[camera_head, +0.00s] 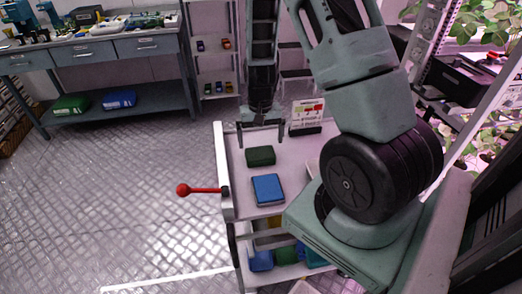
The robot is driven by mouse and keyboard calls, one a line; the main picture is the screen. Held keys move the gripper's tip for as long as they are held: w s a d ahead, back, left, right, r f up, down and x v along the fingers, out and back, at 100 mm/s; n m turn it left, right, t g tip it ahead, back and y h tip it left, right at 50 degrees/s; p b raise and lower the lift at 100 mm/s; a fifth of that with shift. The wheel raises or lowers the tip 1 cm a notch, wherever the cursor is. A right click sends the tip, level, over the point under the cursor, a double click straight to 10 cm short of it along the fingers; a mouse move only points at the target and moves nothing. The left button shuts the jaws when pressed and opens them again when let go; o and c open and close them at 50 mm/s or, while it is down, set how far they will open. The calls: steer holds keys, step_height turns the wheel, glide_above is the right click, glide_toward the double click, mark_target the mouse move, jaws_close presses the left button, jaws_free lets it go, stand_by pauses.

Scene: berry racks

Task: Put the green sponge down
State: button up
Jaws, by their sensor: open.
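The green sponge (261,156), a dark green block, lies on the grey top of a cart (240,207), toward its far left part. My gripper (261,134) is just beyond the sponge in the picture, pointing down. Its two fingers are spread apart, with nothing seen between them. The sponge looks apart from the fingers; the exact gap in height cannot be told.
A blue block (268,189) lies nearer on the cart top. A small sign (307,115) stands at the back. A red-knobbed lever (184,190) juts out left. The lower shelf holds coloured blocks. A workbench (90,52) stands back left; the floor between is clear.

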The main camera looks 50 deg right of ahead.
mark_target(260, 154)
step_height(260, 154, up, 6)
steer(key=f, duration=0.1)
steer(key=s+a+r+n, duration=0.1)
steer(key=a+r+n, duration=0.2)
steer(key=a, duration=0.6)
steer(key=a+r+n, duration=0.3)
steer(key=a+r, duration=0.1)
steer(key=a, duration=0.6)
steer(key=s+a+r+n, duration=0.2)
steer(key=s+a+n, duration=0.2)
steer(key=s+a, duration=0.3)
steer(key=s+a+r+n, duration=0.3)
steer(key=s+a+n, duration=0.2)
steer(key=s+a, duration=0.2)
steer(key=shift+s+r, duration=0.15)
steer(key=shift+s, duration=0.95)
steer(key=shift+w, duration=0.1)
